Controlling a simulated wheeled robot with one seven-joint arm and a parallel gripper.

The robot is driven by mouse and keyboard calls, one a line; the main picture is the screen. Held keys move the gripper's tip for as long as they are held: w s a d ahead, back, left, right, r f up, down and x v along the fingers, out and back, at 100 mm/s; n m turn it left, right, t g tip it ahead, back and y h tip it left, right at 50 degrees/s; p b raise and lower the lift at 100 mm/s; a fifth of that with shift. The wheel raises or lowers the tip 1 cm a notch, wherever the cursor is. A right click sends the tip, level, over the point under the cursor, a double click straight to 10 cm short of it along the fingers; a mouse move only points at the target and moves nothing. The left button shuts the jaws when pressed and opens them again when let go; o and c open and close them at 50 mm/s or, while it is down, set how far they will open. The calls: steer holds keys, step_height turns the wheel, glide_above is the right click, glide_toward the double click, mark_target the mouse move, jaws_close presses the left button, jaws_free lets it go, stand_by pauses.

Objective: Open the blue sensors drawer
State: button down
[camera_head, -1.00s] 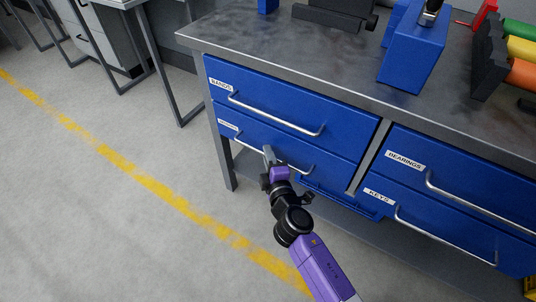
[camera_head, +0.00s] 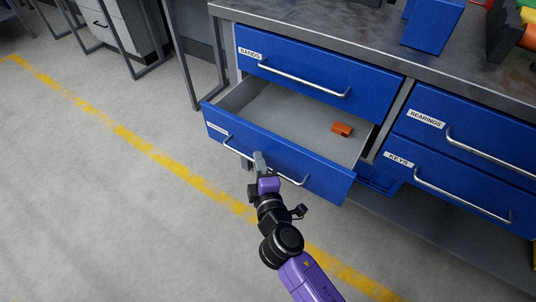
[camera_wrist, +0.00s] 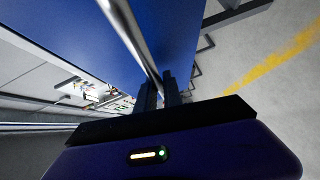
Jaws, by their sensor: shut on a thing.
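The blue sensors drawer (camera_head: 315,174) is the lower left drawer of the workbench. It stands well out from the bench, with its grey inside showing. Its small white label is too small to read. Its silver bar handle (camera_head: 293,180) runs along the front and also crosses the wrist view (camera_wrist: 130,35). In the wrist view the two dark fingers (camera_wrist: 160,92) close around the bar. An orange-brown block (camera_head: 342,129) lies inside the drawer near its right side.
The shut BANDS drawer (camera_head: 315,75) is directly above. The shut BEARINGS (camera_head: 470,140) and KEYS (camera_head: 450,196) drawers are to the right. Blue and black items stand on the grey bench top (camera_head: 310,22). The floor with a yellow line (camera_head: 150,152) is clear on the left.

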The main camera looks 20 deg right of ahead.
steer(key=s+a+b, duration=0.2)
steer(key=s+a, duration=0.4)
steer(key=a, duration=0.2)
steer(key=shift+b, duration=0.3)
steer(key=shift+a, duration=0.1)
steer(key=c, duration=1.5)
jaws_free()
steer(key=shift+s, duration=0.1)
steer(key=s+a+r+p, duration=0.1)
steer(key=s, duration=0.6)
steer(key=shift+s, duration=0.25)
steer(key=shift+a, duration=0.15)
